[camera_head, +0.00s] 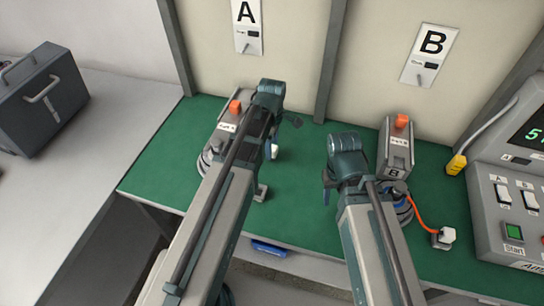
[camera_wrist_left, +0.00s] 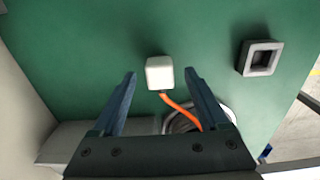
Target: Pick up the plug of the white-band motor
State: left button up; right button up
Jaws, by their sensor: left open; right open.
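A white cube-shaped plug (camera_wrist_left: 159,72) on an orange cable lies on the green mat, between the spread fingertips of my left gripper (camera_wrist_left: 160,76) in the left wrist view. I cannot tell its depth from the fingers. Its cable runs to a round motor with a pale rim (camera_wrist_left: 228,110), mostly hidden behind the gripper. My right gripper (camera_head: 328,186) is open and empty, left of the other motor (camera_head: 404,212).
A square grey socket (camera_wrist_left: 260,58) stands right of the plug; it also shows in the head view (camera_head: 261,193). Another white plug (camera_head: 444,238) lies by the control box (camera_head: 510,205). Grey blocks stand under signs A and B, the right one (camera_head: 396,150) labelled B.

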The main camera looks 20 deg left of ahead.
pick_arm(q)
notch_tip(320, 180, down, 2)
jog(key=shift+f+b, duration=0.2)
jog(key=shift+b, duration=0.45)
jog(key=shift+r, duration=0.1)
grip_shut()
